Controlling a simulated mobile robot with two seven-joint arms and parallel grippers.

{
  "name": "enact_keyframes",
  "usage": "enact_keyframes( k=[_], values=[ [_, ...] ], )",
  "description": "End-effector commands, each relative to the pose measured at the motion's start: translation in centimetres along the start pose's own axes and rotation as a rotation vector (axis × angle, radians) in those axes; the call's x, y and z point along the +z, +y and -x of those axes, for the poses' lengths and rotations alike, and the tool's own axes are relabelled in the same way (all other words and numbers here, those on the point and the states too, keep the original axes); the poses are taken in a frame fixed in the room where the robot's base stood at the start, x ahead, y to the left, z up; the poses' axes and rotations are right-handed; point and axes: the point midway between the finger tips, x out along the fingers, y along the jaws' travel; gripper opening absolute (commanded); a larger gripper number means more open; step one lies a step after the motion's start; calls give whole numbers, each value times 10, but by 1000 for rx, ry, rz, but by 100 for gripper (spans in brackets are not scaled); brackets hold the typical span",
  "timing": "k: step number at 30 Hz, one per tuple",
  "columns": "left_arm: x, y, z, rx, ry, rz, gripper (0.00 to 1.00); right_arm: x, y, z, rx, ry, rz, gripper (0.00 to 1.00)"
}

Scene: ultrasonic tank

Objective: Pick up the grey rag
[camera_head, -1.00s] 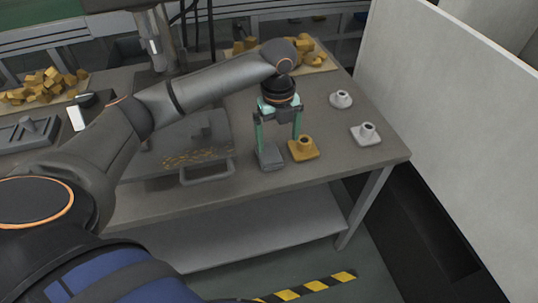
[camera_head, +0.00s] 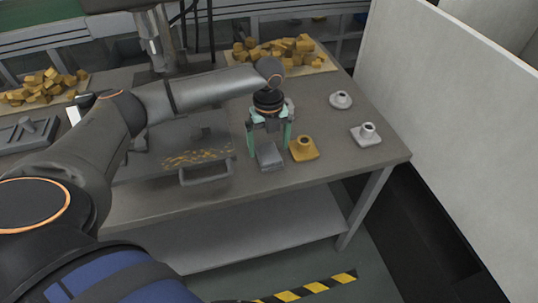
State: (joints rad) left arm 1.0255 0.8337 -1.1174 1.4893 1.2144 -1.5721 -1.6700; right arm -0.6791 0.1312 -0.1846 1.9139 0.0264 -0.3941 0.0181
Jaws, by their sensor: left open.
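The grey rag (camera_head: 269,156) is a small folded block near the front edge of the grey table (camera_head: 330,150), left of a yellow flanged part. My left gripper (camera_head: 268,150) points down with its two green fingers apart, one on each side of the rag. The fingers look open around it, and I cannot tell whether either one touches it. The rag lies on the table. My right gripper does not show.
The yellow flanged part (camera_head: 304,149) stands close right of the gripper. Two pale flanged parts (camera_head: 366,134) (camera_head: 341,99) stand farther right. A dark tray with a handle (camera_head: 206,172) lies left. Yellow blocks (camera_head: 300,46) are piled at the back.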

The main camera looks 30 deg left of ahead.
Motion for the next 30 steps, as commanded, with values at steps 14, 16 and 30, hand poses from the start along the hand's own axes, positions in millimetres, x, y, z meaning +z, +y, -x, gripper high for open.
enact_keyframes(
  k=[14, 16, 30],
  values=[
    [-1, 0, -29, 0, -2, 1, 100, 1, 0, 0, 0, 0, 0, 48],
    [-1, 0, -28, 0, -2, 0, 92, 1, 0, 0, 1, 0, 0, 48],
    [-1, 0, -28, -1, -2, 0, 39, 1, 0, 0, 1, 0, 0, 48]
  ],
)
